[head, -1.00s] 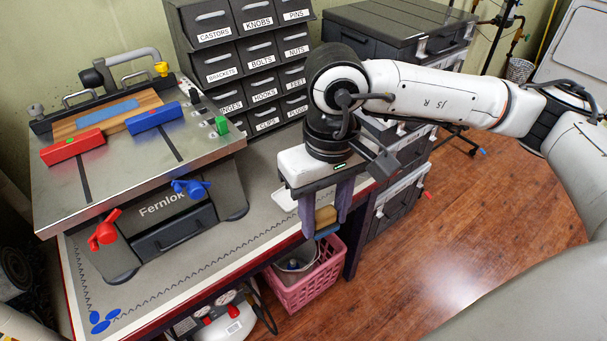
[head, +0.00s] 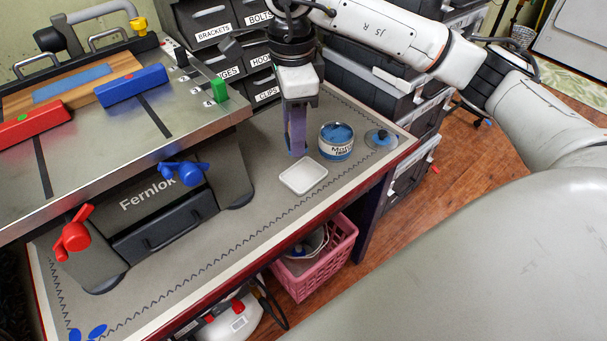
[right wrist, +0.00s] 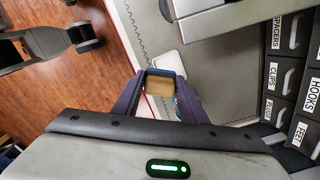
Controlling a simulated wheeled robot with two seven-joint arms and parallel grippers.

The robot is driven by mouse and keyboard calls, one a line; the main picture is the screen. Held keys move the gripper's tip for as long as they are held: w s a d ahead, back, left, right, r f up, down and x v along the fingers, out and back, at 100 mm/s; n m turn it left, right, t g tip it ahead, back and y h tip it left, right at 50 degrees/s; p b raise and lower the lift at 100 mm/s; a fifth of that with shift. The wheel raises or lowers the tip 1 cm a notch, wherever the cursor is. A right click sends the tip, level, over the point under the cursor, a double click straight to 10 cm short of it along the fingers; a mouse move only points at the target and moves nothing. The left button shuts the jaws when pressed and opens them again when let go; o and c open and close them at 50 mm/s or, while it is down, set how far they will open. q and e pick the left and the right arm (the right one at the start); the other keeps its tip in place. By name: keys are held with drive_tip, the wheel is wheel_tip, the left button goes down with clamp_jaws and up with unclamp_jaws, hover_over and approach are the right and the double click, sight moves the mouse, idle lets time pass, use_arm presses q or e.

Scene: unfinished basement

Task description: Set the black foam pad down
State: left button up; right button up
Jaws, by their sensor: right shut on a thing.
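My right gripper (head: 297,150) points down over the far part of the bench top, behind the white square dish (head: 303,176). Its purple fingers are shut on a small block, which shows between the fingertips in the right wrist view (right wrist: 160,84). The dish looks empty. My left gripper is not in view.
An open tin (head: 336,146) with blue contents and a round lid (head: 381,139) stand right of my gripper. The Fernlok machine (head: 170,190) fills the left of the bench (head: 225,245). Labelled drawers (head: 215,35) stand behind. A pink basket (head: 315,265) sits below the bench.

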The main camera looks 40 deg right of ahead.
sight(303, 176)
drive_tip(key=w+d+f+m+b, duration=0.1)
drive_tip(key=f+m, duration=0.3)
drive_tip(key=w+d+f+m+b, duration=0.1)
drive_tip(key=f+m, duration=0.3)
drive_tip(key=f, duration=0.1)
drive_tip(key=d+f+m+b, duration=0.2)
drive_tip(key=f+m, duration=0.2)
drive_tip(key=f, duration=0.1)
drive_tip(key=shift+w+m, duration=0.3)
drive_tip(key=shift+w, duration=0.1)
drive_tip(key=shift+f, duration=0.15)
drive_tip(key=o, duration=0.7)
drive_tip(key=shift+c, duration=0.2)
